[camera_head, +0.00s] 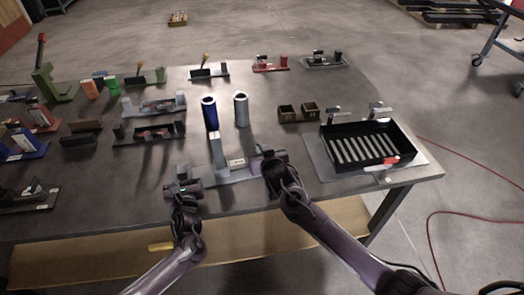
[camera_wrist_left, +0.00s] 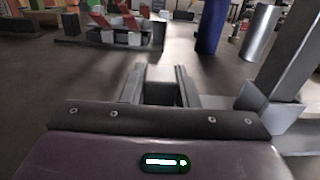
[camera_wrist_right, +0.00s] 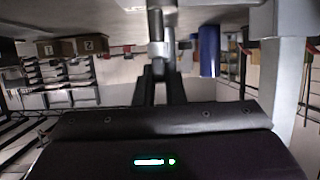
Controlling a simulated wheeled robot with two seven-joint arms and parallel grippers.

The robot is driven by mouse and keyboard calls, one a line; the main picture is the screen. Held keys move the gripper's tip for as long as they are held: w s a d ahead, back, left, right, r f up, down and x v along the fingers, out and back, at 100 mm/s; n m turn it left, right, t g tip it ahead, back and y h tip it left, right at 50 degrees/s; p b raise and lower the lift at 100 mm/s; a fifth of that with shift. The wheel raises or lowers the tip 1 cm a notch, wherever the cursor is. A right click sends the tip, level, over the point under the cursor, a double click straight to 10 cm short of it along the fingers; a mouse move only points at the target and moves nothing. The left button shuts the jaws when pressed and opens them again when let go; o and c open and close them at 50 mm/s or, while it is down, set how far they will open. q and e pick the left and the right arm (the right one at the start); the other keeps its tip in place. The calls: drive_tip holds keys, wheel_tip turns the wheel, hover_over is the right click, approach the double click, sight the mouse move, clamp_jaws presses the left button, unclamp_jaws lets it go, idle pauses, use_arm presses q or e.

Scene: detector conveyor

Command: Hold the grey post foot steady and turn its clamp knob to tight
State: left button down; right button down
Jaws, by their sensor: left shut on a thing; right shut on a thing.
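The grey post foot (camera_head: 228,176) lies on the table near its front edge, with an upright grey post (camera_head: 216,158) on it. My left gripper (camera_head: 184,186) is at the foot's left end; in the left wrist view its fingers (camera_wrist_left: 160,86) are shut on a small grey block-like part of the foot. My right gripper (camera_head: 266,163) is at the right end. In the right wrist view its fingers (camera_wrist_right: 160,82) are shut on the clamp knob (camera_wrist_right: 157,48), a small grey metal piece. The knob's turn setting cannot be read.
A blue cylinder (camera_head: 209,113) and a grey cylinder (camera_head: 241,109) stand just behind the post. A black slotted tray (camera_head: 366,148) is to the right, with small brown boxes (camera_head: 287,114) behind. Several fixtures crowd the left and back. The table front is mostly clear.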

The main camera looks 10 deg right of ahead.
use_arm(q)
drive_tip(key=shift+d, duration=0.1)
idle(0.4)
use_arm(e)
drive_tip(key=c, duration=1.5)
unclamp_jaws()
drive_tip(key=shift+s, duration=0.1)
drive_tip(key=a+v, duration=0.1)
drive_tip(key=v, duration=1)
drive_tip(key=shift+s+d+r, duration=0.25)
drive_tip(key=shift+s+d, duration=0.1)
drive_tip(key=shift+d, duration=0.05)
use_arm(q)
drive_tip(key=c, duration=1)
unclamp_jaws()
drive_tip(key=shift+c, duration=0.2)
